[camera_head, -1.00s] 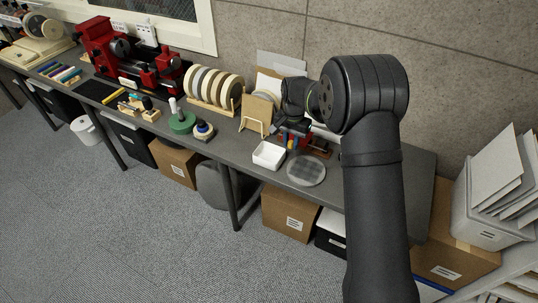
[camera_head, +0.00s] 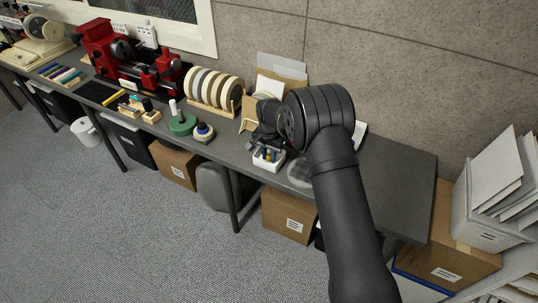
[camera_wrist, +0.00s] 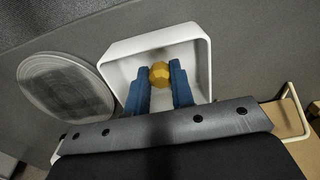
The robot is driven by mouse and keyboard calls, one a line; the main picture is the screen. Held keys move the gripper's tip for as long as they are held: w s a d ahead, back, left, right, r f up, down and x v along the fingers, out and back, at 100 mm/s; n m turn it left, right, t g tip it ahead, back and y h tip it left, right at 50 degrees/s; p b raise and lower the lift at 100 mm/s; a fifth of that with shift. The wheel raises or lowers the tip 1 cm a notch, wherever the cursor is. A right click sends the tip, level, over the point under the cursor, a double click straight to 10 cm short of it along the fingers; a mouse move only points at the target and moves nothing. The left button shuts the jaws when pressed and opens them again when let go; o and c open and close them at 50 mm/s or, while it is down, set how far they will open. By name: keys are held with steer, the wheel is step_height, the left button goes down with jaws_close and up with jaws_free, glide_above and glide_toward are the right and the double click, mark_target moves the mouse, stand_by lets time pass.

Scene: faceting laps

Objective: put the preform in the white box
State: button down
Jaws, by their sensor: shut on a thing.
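The preform (camera_wrist: 160,73) is a small yellow faceted piece. In the wrist view it sits between the two blue fingers of my gripper (camera_wrist: 159,80), which is shut on it. The white box (camera_wrist: 122,47) lies behind the preform in that view, so the preform and fingertips appear over its inside. I cannot tell whether the preform touches the box floor. In the head view my gripper (camera_head: 268,155) is over the white box (camera_head: 266,166) near the front edge of the bench, and the preform is too small to make out surely.
A round grey mesh disc (camera_wrist: 66,84) lies beside the box; it also shows in the head view (camera_head: 299,174). A rack of several discs (camera_head: 213,92), a green disc (camera_head: 182,124) and a red machine (camera_head: 130,55) stand to the left. The bench (camera_head: 395,170) is clear at right.

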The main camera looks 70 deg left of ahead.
mark_target(269, 155)
steer(key=shift+f, duration=0.15)
steer(key=c, duration=1.3)
jaws_free()
steer(key=shift+o, duration=0.2)
step_height(269, 155, up, 12)
